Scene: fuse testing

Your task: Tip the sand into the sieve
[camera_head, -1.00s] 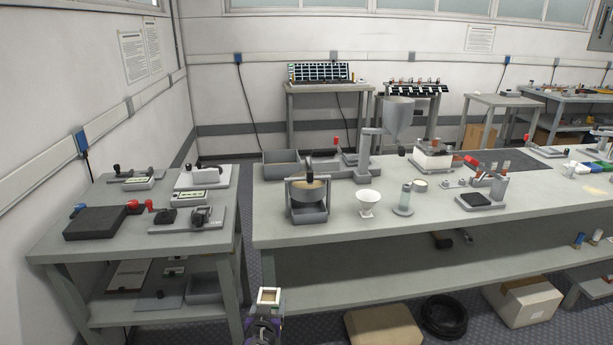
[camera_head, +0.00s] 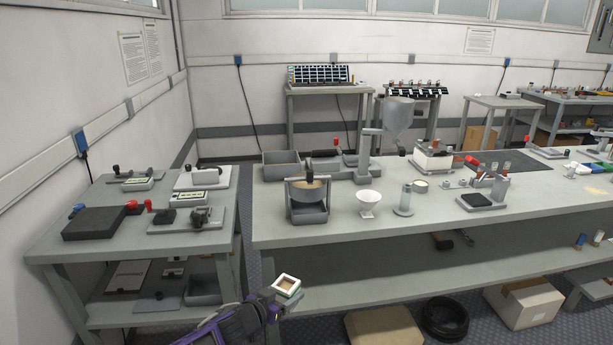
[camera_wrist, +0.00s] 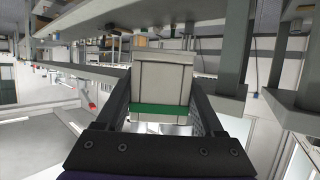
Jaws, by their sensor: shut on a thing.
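My gripper (camera_head: 278,297) is shut on a small square open-topped box (camera_head: 287,284) with a pale rim and a light brown inside. I cannot tell if the brown is sand. In the wrist view the box (camera_wrist: 162,82) is a pale block with a green band, between the two dark fingers. The box is held low in front of the long bench, below its top.
A large grey hopper (camera_head: 398,118) rises behind. The long bench (camera_head: 430,227) has a lower shelf. A side table (camera_head: 80,257) stands left, with a gap between.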

